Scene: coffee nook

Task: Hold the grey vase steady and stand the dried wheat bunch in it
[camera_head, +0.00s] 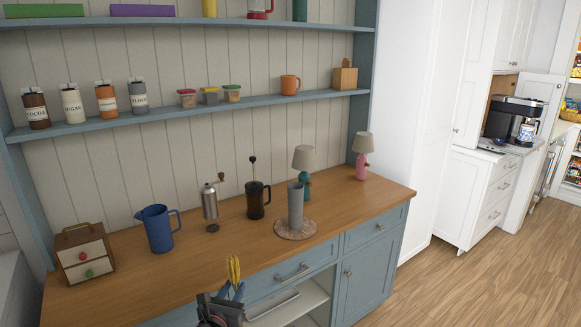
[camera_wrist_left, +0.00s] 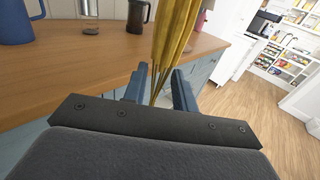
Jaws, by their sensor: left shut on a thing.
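The grey vase (camera_head: 296,206) stands upright on a round mat (camera_head: 280,232) on the wooden counter, right of centre in the head view. The yellow dried wheat bunch (camera_head: 234,268) is held upright in my left gripper (camera_head: 232,292), in front of the counter's front edge and to the lower left of the vase. In the left wrist view the wheat bunch (camera_wrist_left: 176,45) rises between the two blue fingers of my left gripper (camera_wrist_left: 160,88), which is shut on it. The vase is not visible in the wrist view. My right gripper is not in view.
A blue pitcher (camera_head: 158,228), a coffee grinder (camera_head: 210,205) and a French press (camera_head: 257,200) stand left of the vase. A teal lamp (camera_head: 304,160) is close behind it, a pink lamp (camera_head: 363,150) to the right. The small drawer box (camera_head: 85,253) is far left. The counter's front strip is clear.

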